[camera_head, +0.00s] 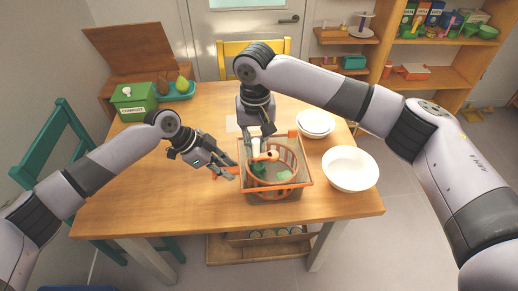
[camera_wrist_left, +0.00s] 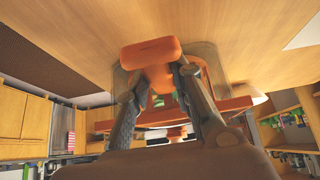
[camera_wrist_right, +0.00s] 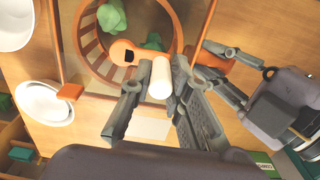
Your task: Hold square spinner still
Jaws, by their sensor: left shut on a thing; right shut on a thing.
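The square spinner (camera_head: 307,176) stands on the wooden table, with a clear square body, orange rim and round orange basket (camera_wrist_right: 90,42). Green leaves (camera_wrist_right: 112,17) lie in the basket. My left gripper (camera_head: 232,174) is at the spinner's left side, shut on its orange side handle (camera_wrist_left: 150,48); this grip also shows in the right wrist view. An orange crank arm (camera_wrist_right: 128,52) crosses over the basket and carries a white knob (camera_wrist_right: 160,77). My right gripper (camera_wrist_right: 154,92) is shut on the white knob from above; its fingers partly hide it.
A large white bowl (camera_head: 351,168) and stacked white bowls (camera_head: 316,122) stand to the right. A green compost bin (camera_head: 133,101) and a teal tray (camera_head: 178,96) with pears stand at the back left. The table's front left (camera_head: 150,200) is clear.

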